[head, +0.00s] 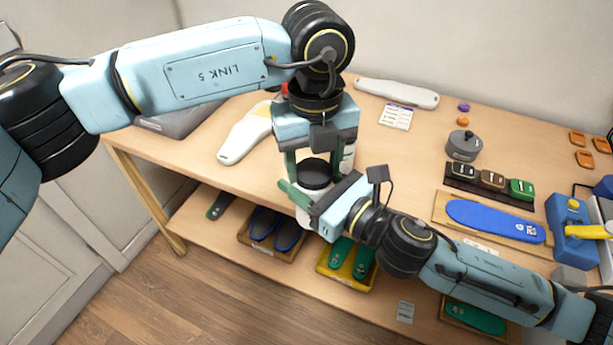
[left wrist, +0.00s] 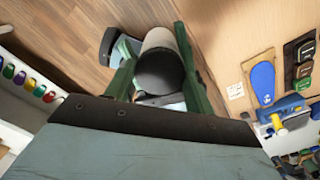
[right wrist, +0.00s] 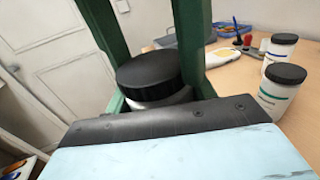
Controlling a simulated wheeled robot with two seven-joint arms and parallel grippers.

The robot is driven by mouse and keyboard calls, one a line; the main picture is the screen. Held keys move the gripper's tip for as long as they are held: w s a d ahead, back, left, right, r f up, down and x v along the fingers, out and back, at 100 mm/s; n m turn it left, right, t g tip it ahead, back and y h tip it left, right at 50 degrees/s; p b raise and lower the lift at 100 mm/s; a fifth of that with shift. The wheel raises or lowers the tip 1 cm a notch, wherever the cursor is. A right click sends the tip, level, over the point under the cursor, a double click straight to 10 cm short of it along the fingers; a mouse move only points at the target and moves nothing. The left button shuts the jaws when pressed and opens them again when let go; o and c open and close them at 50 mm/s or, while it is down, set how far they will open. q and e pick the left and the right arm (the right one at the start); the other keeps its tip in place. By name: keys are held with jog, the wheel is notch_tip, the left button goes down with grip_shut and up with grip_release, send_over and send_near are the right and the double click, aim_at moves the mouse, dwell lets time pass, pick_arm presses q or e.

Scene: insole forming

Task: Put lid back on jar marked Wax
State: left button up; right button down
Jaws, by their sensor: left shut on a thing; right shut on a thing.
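A white jar (head: 303,218) is held upright in my right gripper (head: 312,200), at the table's front edge. The black lid (head: 316,172) is on or just over the jar's mouth, between the fingers of my left gripper (head: 313,178), which reaches down from above. In the left wrist view the lid (left wrist: 160,70) is in front of the white jar (left wrist: 158,38). In the right wrist view the lid (right wrist: 148,70) looks level, with the jar (right wrist: 160,98) directly below. Whether it is fully seated cannot be told. No Wax label is readable.
Two white jars with black lids (right wrist: 284,45) (right wrist: 282,88) stand nearby on the table (head: 400,165). A grey pot (head: 463,146), colored blocks (head: 491,180) and a blue insole (head: 492,220) are at right. Trays of insoles (head: 345,265) sit on the lower shelf.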

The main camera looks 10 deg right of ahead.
pick_arm(q)
jog(key=m, duration=0.5)
jog(key=shift+m, duration=0.4)
jog(key=o, duration=0.9)
jog(key=shift+o, duration=0.9)
jog(key=shift+s+d, duration=0.1)
jog(key=shift+d, duration=0.1)
